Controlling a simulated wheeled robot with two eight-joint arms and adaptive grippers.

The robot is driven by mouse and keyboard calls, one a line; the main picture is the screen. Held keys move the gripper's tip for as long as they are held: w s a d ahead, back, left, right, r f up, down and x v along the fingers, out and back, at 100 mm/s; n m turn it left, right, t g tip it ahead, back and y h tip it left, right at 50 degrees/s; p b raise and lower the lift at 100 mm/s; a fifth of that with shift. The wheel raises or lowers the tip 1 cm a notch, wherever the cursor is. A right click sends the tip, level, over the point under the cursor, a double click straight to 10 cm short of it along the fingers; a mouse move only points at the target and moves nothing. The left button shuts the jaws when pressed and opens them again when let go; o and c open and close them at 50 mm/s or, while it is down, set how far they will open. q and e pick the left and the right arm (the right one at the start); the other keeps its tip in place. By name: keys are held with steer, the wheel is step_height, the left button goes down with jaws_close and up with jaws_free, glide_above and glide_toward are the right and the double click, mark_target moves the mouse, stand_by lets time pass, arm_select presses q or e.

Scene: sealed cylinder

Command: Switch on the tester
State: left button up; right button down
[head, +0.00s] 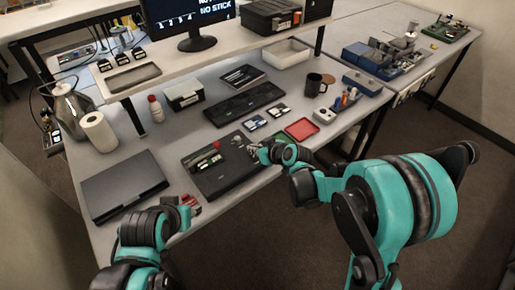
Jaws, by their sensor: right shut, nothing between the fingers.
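A flat black device (228,178) with a red part on its top lies near the front edge of the bench; it looks like the tester. Its switch is too small to make out. My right gripper (252,151) is shut and empty at the right side of this device, close over its edge; I cannot tell whether it touches. My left gripper (190,203) is low at the bench's front edge, left of the device and apart from it. Its fingers are too small to tell open from shut.
A closed dark laptop-like case (124,184) lies to the left. A black keyboard (243,103) lies behind the device.

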steer(key=shift+f, duration=0.65)
steer(key=shift+w+a, duration=0.1)
steer(key=shift+a+f+g+h, duration=0.1)
steer(key=shift+g+h, duration=0.2)
steer(key=shift+g, duration=0.1)
steer(key=shift+f, duration=0.1)
steer(key=shift+w, duration=0.15)
steer(key=shift+w+a, duration=0.4)
steer(key=shift+w, duration=0.15)
steer(key=shift+r, duration=0.25)
